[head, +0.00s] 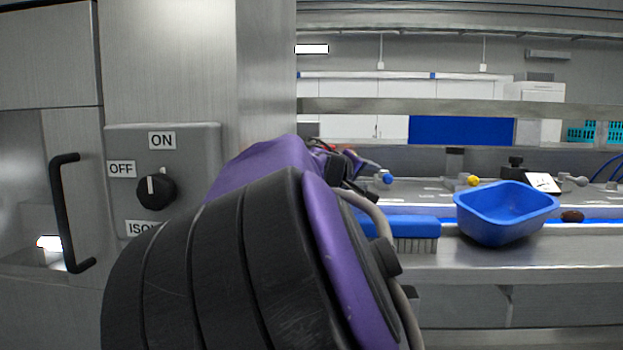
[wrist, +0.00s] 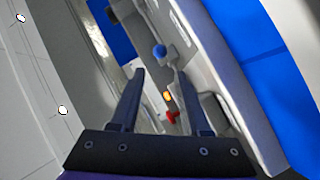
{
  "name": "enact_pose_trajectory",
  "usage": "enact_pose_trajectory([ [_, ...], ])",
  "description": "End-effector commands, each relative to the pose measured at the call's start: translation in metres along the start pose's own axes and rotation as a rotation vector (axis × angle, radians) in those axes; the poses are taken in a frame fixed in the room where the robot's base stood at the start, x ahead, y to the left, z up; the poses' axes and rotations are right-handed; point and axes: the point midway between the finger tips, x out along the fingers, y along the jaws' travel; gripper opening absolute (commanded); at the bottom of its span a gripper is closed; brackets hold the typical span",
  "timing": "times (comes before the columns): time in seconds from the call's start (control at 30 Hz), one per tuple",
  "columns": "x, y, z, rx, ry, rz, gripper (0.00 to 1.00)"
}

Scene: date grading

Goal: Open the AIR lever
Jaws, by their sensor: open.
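A lever with a round blue knob (head: 387,178) stands at the back of the line, just right of my arm's far end; no AIR label is readable on it. In the wrist view the blue knob (wrist: 159,51) shows beyond my gripper (wrist: 159,72), centred between the two fingertips and apart from them. My gripper is open and empty. A yellow-knobbed lever (head: 473,180) and a grey-knobbed lever (head: 580,181) stand farther right. My own arm hides most of my gripper in the head view.
A blue tub (head: 500,228) and a blue brush (head: 405,226) sit right of my arm, with a dark date (head: 572,216) beyond. A rotary switch (head: 156,190) on a steel panel stands at left. Small yellow (wrist: 167,96) and red (wrist: 172,117) parts show between my fingers.

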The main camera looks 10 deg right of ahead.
Motion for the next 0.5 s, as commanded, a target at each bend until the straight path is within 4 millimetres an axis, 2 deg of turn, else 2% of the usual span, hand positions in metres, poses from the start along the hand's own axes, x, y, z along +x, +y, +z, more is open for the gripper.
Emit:
enact_pose_trajectory([
  [0.5,0.067,0.001,0.001,0.000,-0.002,0.002,0.47],
])
